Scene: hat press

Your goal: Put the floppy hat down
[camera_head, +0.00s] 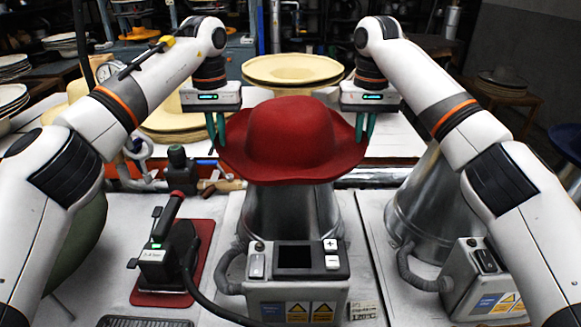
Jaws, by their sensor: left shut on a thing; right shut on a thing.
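The floppy hat (292,142) is red, with a rounded crown and a wide wavy brim. It is upright in the middle of the camera_head view, over a metal cylinder (292,212). Whether it rests on the cylinder or hangs just above it I cannot tell. My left gripper (217,137) is shut on the brim's left side. My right gripper (364,130) is shut on the brim's right side. The hat hides the top of the cylinder.
A control box (296,279) fronts the cylinder. An iron (173,250) stands on a red mat (199,232) at left. A second metal cylinder (418,214) is at right. Pale hats (293,68) lie on the white table behind.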

